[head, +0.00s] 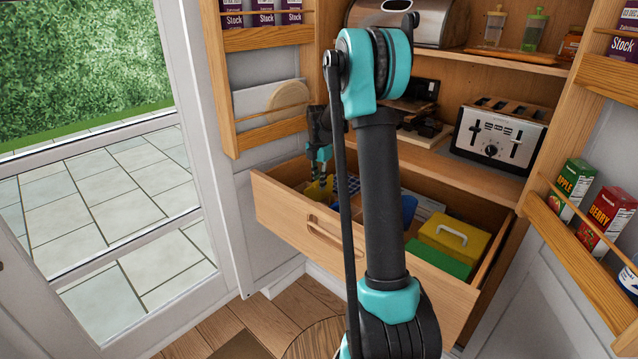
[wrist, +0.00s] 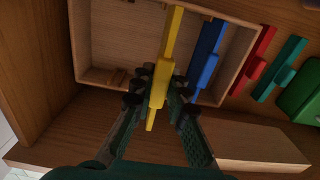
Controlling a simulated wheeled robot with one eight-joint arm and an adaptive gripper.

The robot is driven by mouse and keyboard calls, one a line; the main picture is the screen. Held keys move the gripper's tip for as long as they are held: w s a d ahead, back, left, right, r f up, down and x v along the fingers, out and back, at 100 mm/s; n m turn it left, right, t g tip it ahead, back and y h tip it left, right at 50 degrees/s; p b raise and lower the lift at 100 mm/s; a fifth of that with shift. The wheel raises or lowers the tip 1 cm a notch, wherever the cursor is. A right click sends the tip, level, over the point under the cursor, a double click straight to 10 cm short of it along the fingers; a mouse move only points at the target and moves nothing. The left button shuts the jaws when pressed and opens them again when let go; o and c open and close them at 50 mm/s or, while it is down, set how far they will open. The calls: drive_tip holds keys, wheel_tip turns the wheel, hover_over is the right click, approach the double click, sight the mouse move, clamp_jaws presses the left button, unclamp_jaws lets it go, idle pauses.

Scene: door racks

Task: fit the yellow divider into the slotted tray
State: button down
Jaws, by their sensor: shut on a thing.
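My gripper (wrist: 157,90) is shut on the yellow divider (wrist: 172,35), a cross-shaped bar, and holds it over the slotted tray (wrist: 97,40). The tray is a pale wooden box with small notched pieces along its walls. The divider runs lengthwise across the tray, and its near end reaches past the tray's near wall. I cannot tell whether it touches the slots. In the head view, my gripper (head: 320,167) is down in the open drawer, and the yellow divider (head: 318,190) shows below it. My arm hides much of the tray there.
A blue divider (wrist: 208,58) lies in the tray, right of the yellow one. Red (wrist: 258,62) and green (wrist: 279,69) dividers lie outside the tray to the right. A yellow box with a handle (head: 453,240) sits at the drawer's right. The drawer front (head: 300,222) and shelf edge enclose the space.

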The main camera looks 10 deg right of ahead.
sight(319, 197)
drive_tip(key=shift+f, duration=3.4)
drive_tip(key=c, duration=1.4)
unclamp_jaws()
drive_tip(key=shift+c, duration=0.2)
wheel_tip(319, 197, up, 12)
drive_tip(key=shift+f, duration=0.1)
